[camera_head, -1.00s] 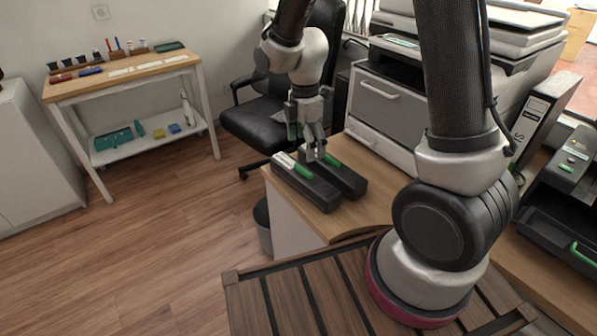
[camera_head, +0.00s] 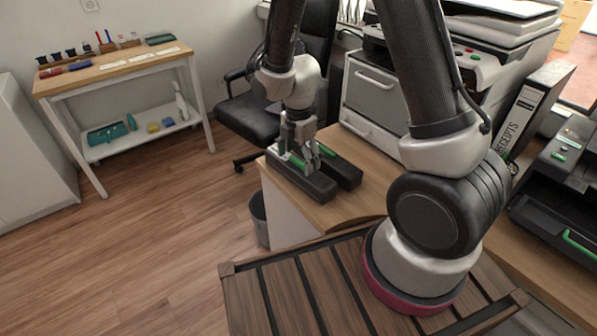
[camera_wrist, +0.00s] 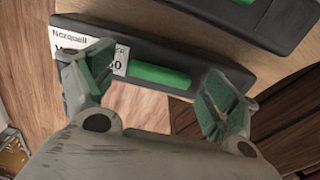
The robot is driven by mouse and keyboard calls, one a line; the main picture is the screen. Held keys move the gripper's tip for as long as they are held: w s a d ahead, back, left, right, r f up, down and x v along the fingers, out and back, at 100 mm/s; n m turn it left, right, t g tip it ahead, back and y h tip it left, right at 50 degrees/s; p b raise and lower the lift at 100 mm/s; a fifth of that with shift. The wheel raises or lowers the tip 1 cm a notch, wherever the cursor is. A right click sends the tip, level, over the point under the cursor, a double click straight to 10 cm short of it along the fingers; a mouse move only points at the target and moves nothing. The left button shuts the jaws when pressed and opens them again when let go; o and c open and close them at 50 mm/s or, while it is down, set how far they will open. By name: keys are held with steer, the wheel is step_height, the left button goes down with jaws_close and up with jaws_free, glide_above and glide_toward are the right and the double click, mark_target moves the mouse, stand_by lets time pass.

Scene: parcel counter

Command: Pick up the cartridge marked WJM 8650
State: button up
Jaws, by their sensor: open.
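Two long black cartridges with green grips lie side by side on the wooden desk. My gripper (camera_head: 300,166) is open and low over the left, nearer cartridge (camera_head: 319,188). In the wrist view, my gripper's fingers (camera_wrist: 155,88) are spread along this cartridge (camera_wrist: 170,52), near either end of its green grip (camera_wrist: 160,76). Its white label (camera_wrist: 66,38) reads "Norquell", with a line starting "W" and ending "50"; the left finger hides the middle. I cannot tell whether the fingers touch it. The other cartridge (camera_head: 345,172) lies on the right; its label is not readable.
The desk (camera_head: 360,204) has bare wood right of the cartridges. A large printer (camera_head: 372,100) stands behind them. A waste bin (camera_head: 259,218) is below the desk edge and a black chair (camera_head: 250,118) is behind. A side table (camera_head: 125,75) holds small items.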

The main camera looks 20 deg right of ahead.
steer(key=c, duration=1.9)
